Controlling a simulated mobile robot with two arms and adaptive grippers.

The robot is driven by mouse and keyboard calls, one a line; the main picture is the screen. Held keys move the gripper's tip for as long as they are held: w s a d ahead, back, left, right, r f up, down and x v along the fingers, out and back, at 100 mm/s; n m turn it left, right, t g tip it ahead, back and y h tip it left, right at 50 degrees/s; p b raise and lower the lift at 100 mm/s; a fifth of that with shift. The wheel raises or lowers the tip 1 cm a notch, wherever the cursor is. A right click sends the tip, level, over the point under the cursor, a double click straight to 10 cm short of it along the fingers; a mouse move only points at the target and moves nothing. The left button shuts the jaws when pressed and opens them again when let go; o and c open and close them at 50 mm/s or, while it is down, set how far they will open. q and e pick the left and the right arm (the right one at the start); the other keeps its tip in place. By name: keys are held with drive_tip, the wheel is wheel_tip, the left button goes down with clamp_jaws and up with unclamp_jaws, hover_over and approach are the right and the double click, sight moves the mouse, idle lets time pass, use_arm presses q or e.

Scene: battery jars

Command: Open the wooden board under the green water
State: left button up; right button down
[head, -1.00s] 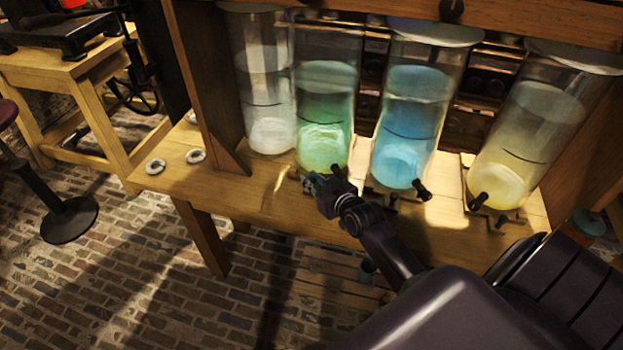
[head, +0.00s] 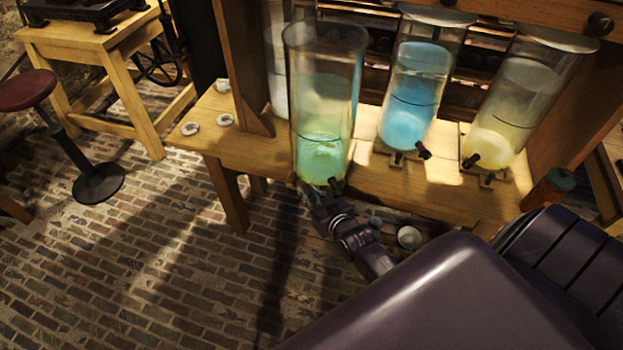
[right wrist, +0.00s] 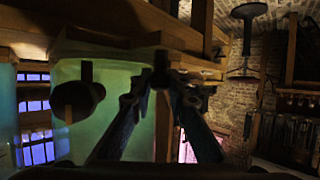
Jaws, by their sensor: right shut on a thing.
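The tall glass jar of green water (head: 325,95) stands upright, forward of the other jars and out at the bench's front edge. Its black tap (head: 336,186) is at the bottom front. My right gripper (head: 318,192) is low at the jar's base. The right wrist view looks upside down; there my right gripper (right wrist: 162,80) is shut on a small dark handle (right wrist: 161,62) by the wooden board (right wrist: 112,48). The green jar (right wrist: 120,105) and its tap (right wrist: 83,98) show beside the fingers. In the head view the board is mostly hidden. My left gripper is not in view.
Jars of blue (head: 410,95) and yellow (head: 510,110) water stand back on the wooden bench (head: 425,190). A clear jar (head: 277,60) is partly behind the green one. A stool (head: 98,180) stands left. The brick floor (head: 170,270) in front is open.

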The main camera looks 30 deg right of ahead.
drive_tip(key=shift+s+a, duration=0.55)
drive_tip(key=shift+a, duration=0.1)
drive_tip(key=shift+s+a, duration=0.2)
drive_tip(key=shift+a, duration=0.05)
drive_tip(key=c, duration=2.1)
unclamp_jaws()
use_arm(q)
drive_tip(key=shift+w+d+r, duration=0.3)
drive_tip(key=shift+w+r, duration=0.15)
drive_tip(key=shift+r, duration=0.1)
use_arm(e)
drive_tip(key=d+v, duration=0.1)
drive_tip(key=v, duration=1.1)
drive_tip(key=shift+a, duration=0.4)
